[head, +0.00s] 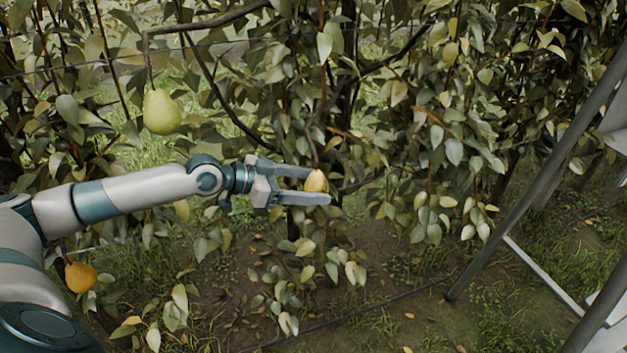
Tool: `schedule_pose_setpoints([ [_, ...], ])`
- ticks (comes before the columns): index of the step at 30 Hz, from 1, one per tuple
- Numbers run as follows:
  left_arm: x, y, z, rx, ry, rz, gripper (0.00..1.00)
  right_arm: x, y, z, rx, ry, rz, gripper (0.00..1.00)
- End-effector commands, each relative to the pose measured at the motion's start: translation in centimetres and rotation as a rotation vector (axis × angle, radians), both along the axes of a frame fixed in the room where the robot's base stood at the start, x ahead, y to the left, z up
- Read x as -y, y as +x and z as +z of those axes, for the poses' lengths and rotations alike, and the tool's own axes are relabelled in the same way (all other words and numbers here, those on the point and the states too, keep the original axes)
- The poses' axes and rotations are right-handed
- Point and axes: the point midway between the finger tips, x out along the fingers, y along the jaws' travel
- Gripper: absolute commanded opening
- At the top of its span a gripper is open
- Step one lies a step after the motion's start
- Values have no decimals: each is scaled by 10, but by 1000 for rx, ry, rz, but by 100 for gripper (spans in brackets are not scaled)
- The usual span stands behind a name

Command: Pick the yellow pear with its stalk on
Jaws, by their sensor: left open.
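A yellow pear (316,181) hangs among the leaves near the middle of the head view. My left gripper (319,187) reaches in from the left and is open, with one finger above and one below in the picture. The pear shows between the fingertips, its lower part partly hidden by the lower finger. I cannot tell whether either finger touches it. Its stalk is hard to make out against the leaves. My right gripper is not in view.
A larger green pear (162,112) hangs from a branch at the upper left. An orange-yellow pear (80,277) hangs at the lower left, close to my left arm. A metal ladder (541,184) stands at the right. Leaves and branches surround the gripper.

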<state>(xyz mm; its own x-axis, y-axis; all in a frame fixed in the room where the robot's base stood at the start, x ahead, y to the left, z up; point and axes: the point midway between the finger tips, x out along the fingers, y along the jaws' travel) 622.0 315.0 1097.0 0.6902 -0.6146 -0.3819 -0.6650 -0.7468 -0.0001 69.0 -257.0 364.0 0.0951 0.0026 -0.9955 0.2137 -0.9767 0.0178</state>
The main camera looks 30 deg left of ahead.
Motion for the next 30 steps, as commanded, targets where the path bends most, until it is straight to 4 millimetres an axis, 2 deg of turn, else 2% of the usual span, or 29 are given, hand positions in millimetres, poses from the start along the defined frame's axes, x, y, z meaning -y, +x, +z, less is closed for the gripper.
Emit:
schedule_pose_setpoints([
  [6, 7, 7, -4, -2, 1, -1, 66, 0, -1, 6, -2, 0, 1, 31],
  [15, 8, 8, -5, -1, 1, 0, 66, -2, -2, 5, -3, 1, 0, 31],
  [16, 8, 8, -5, -1, 1, 0, 64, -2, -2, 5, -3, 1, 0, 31],
  [21, 8, 8, -5, -1, 1, 0, 23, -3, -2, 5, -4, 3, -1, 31],
  [22, 8, 8, -5, -1, 1, 0, 19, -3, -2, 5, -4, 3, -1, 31],
  [30, 9, 6, -3, -39, -19, 0, 19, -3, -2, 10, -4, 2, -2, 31],
])
